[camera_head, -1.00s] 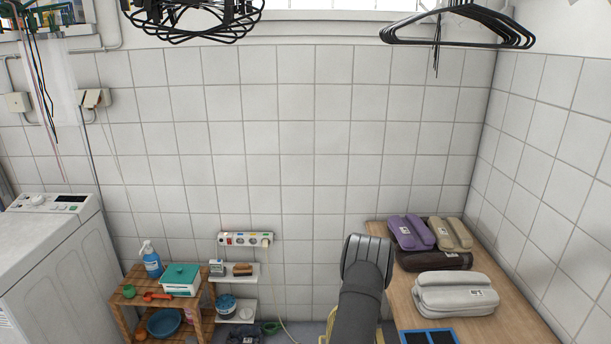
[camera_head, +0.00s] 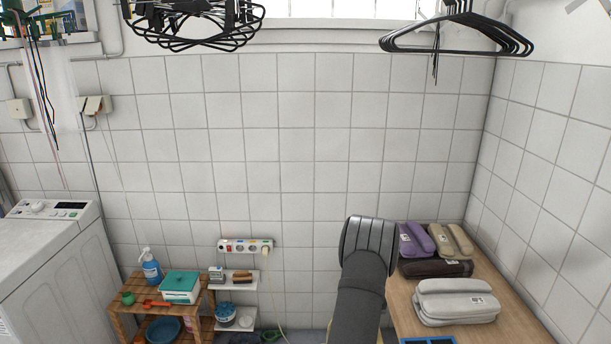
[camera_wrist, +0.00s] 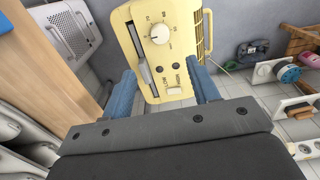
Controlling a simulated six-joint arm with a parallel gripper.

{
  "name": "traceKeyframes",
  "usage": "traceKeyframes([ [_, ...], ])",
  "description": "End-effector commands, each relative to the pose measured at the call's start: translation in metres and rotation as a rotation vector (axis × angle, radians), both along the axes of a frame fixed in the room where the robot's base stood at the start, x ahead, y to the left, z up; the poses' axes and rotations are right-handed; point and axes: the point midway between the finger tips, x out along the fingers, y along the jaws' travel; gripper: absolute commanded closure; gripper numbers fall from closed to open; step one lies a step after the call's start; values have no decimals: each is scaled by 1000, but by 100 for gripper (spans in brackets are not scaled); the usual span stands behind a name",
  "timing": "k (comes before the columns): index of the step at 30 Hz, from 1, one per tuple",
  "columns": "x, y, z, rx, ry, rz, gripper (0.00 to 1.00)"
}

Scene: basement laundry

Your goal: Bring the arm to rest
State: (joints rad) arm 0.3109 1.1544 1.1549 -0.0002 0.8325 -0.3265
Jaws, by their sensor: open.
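My arm link (camera_head: 366,265) rises at the lower middle of the head view, left of the wooden bench top (camera_head: 510,325). My gripper (camera_wrist: 163,78) shows only in the wrist view; the head view does not show it. Its two blue fingers are apart. A cream-yellow appliance (camera_wrist: 178,50) with a dial, two round buttons and side vents appears between and beyond them. I cannot tell whether the fingers touch it.
A wooden shelf (camera_head: 165,290) and washing machine (camera_head: 50,265) stand left. A hanging rack (camera_head: 190,25) and hangers (camera_head: 455,40) are overhead.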

Motion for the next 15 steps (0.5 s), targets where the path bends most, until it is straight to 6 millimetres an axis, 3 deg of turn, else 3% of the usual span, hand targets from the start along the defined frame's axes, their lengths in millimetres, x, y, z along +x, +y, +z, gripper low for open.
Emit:
traceKeyframes([
  [3,-1,0,-26,1,2,0,45],
  [15,0,0,-100,1,2,-1,45],
])
